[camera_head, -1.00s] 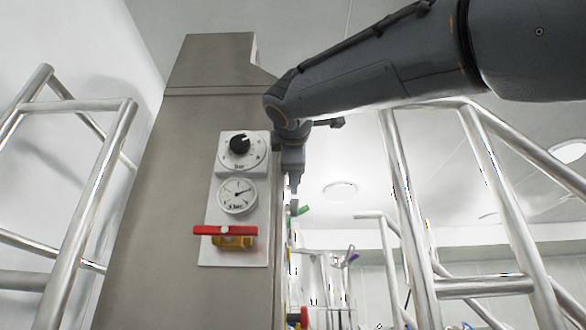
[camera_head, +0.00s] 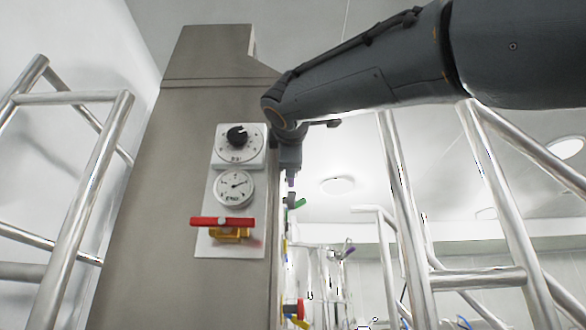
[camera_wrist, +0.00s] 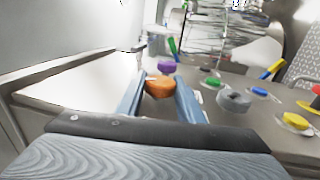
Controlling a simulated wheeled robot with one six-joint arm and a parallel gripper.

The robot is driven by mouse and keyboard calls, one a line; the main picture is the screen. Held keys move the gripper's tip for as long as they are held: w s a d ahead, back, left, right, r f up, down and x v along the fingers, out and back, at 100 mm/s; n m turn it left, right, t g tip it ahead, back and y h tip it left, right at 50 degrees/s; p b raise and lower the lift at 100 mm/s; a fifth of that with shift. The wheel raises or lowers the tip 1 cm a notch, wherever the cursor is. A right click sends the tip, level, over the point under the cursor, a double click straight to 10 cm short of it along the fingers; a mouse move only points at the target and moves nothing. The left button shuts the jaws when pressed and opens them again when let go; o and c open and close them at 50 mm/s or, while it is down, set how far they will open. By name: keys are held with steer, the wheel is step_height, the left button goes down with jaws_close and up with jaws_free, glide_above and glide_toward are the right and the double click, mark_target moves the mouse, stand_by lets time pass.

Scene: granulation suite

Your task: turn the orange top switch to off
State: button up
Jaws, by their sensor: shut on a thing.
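The orange switch (camera_wrist: 159,87) shows in the wrist view on a grey metal panel face, between the two fingers of my gripper (camera_wrist: 160,92). The fingers are shut on it. A purple switch (camera_wrist: 167,67) sits just beyond it. In the head view my gripper (camera_head: 290,178) is at the right edge of the grey cabinet (camera_head: 180,180), and the orange switch is hidden there. The angle at which the switch points is hard to tell.
Green (camera_wrist: 210,83), grey (camera_wrist: 234,100), blue (camera_wrist: 259,91) and yellow (camera_wrist: 295,121) controls are on the same panel. The cabinet's side carries a black dial (camera_head: 237,136), a gauge (camera_head: 233,188) and a red-handled valve (camera_head: 222,222). Metal railings (camera_head: 402,220) stand to the right.

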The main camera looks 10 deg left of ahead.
steer(key=shift+f+t+y+b, duration=0.15)
steer(key=shift+t+b, duration=0.4)
steer(key=shift+b, duration=1.35)
steer(key=shift+t+y+b, duration=0.15)
steer(key=shift+t+b, duration=0.4)
steer(key=shift+b, duration=1.35)
steer(key=shift+t+b, duration=0.3)
steer(key=shift+b, duration=0.35)
steer(key=shift+r, duration=0.2)
steer(key=o, duration=1.1)
steer(key=shift+c, duration=0.2)
steer(key=b+v, duration=0.4)
steer(key=v, duration=0.3)
steer(key=shift+s+f, duration=0.2)
steer(key=shift+s, duration=0.15)
steer(key=shift+d, duration=0.1)
